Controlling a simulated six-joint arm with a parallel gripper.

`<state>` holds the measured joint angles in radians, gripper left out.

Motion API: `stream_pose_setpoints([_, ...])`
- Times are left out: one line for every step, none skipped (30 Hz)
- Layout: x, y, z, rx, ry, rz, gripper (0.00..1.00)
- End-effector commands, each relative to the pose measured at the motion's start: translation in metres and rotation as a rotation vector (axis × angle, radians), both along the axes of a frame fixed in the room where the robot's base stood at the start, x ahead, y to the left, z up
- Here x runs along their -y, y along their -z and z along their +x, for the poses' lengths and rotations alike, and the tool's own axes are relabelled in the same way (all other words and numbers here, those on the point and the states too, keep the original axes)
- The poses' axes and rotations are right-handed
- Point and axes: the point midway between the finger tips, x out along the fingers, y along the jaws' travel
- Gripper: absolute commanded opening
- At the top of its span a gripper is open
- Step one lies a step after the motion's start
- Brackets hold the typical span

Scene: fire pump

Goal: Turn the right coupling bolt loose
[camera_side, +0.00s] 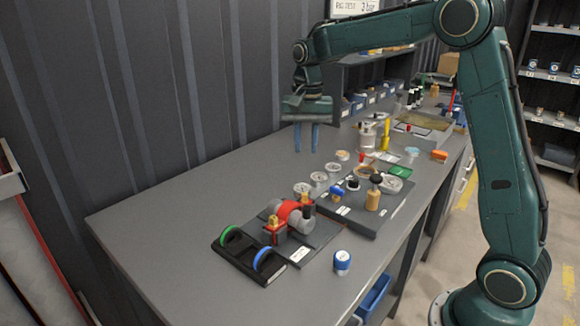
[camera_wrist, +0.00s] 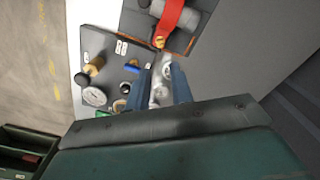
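The pump (camera_side: 288,210) has a red body with grey round parts and sits on a dark plate at the front of the bench. A brass bolt-like fitting (camera_side: 273,221) stands at its front left, and another brass fitting (camera_side: 306,199) stands at its right; I cannot tell for sure which is the right coupling bolt. In the wrist view, a brass fitting (camera_wrist: 160,41) shows at the end of the red band (camera_wrist: 171,14). My gripper (camera_side: 306,149) is above the bench, behind the pump and apart from it. Its blue fingers are spread and empty, pointing down.
A dark panel (camera_side: 355,220) with gauges and brass knobs lies right of the pump. A black tray (camera_side: 236,261) holds a green ring (camera_side: 231,233) and a blue ring (camera_side: 262,258). A blue-white can (camera_side: 342,262) stands in front. The bench's left side is clear; a corrugated wall is behind.

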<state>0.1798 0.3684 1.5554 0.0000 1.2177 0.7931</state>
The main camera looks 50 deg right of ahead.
Motion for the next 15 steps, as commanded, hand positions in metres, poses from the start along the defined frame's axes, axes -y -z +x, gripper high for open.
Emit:
stream_pose_setpoints([0.0,0.002,0.0,-0.001,-0.001,0.0,0.23])
stream_pose_setpoints([0.0,0.004,0.0,-0.003,-0.001,0.001,0.23])
stream_pose_setpoints([0.0,0.006,0.0,-0.003,-0.001,0.001,0.23])
stream_pose_setpoints([0.0,0.008,0.0,-0.003,-0.001,0.001,0.23])
stream_pose_setpoints([0.0,0.011,0.0,-0.003,-0.001,0.001,0.23])
stream_pose_setpoints([0.0,0.014,0.0,-0.003,-0.001,0.001,0.23])
stream_pose_setpoints([0.0,0.018,-0.001,-0.004,-0.001,0.001,0.23])
stream_pose_setpoints([0.0,0.021,-0.001,-0.004,-0.001,0.001,0.23])
stream_pose_setpoints([0.0,0.025,-0.001,-0.003,-0.001,0.001,0.23])
stream_pose_setpoints([0.0,0.029,-0.001,-0.004,-0.001,0.001,0.23])
stream_pose_setpoints([0.0,0.033,-0.001,-0.004,-0.001,0.001,0.23])
stream_pose_setpoints([0.0,0.039,-0.001,-0.004,-0.002,0.001,0.23])
stream_pose_setpoints([0.0,0.044,-0.001,-0.004,-0.002,0.001,0.23])
stream_pose_setpoints([0.0,0.049,-0.001,-0.004,-0.002,0.001,0.23])
stream_pose_setpoints([0.0,0.055,-0.001,-0.006,-0.002,0.001,0.23])
